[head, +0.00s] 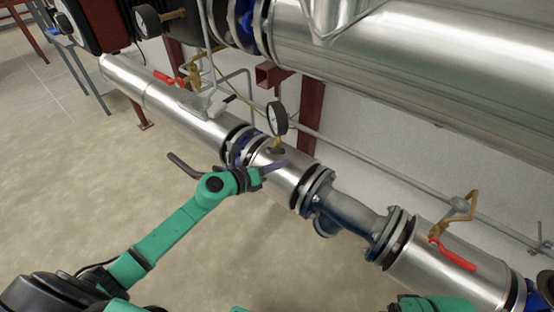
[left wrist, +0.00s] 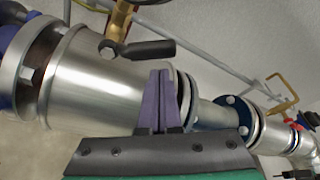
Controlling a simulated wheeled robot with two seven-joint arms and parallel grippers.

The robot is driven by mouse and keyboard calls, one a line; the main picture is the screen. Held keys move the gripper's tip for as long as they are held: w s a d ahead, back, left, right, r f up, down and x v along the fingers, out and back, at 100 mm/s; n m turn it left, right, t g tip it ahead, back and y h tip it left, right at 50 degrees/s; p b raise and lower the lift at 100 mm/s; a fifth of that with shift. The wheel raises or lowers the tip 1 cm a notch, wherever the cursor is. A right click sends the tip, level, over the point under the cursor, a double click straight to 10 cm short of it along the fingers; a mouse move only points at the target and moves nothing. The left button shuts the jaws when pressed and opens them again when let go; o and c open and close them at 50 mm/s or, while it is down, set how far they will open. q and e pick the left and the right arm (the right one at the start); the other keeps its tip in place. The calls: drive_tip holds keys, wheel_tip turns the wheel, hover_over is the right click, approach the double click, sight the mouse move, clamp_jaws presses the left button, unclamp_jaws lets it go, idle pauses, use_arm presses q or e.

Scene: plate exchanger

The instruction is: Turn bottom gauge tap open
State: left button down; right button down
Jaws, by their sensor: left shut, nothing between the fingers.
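The bottom gauge (head: 277,118) is a round dial standing above the lower silver pipe. Its tap has a dark grey lever (left wrist: 145,49) on a brass fitting (left wrist: 120,22) in the left wrist view. The lever points right, roughly along the pipe. My left gripper (head: 283,165) is just in front of the gauge's base. Its purple fingers are shut together and empty, and they also show in the left wrist view (left wrist: 159,74). The fingertips are just below the lever's free end; I cannot tell whether they touch it. My right gripper is not in view.
The lower pipe (head: 175,105) runs diagonally with flanges and a blue-grey strainer body (head: 347,218). A dark lever (head: 185,165) sticks out left of my left gripper. A red-handled valve (head: 455,257) is at right, another (head: 170,79) at upper left. The floor in front is clear.

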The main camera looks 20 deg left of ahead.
sight(277, 151)
use_arm(q)
drive_tip(key=shift+w+a+r, duration=0.15)
drive_tip(key=shift+a+r, duration=0.15)
drive_tip(key=shift+r, duration=0.25)
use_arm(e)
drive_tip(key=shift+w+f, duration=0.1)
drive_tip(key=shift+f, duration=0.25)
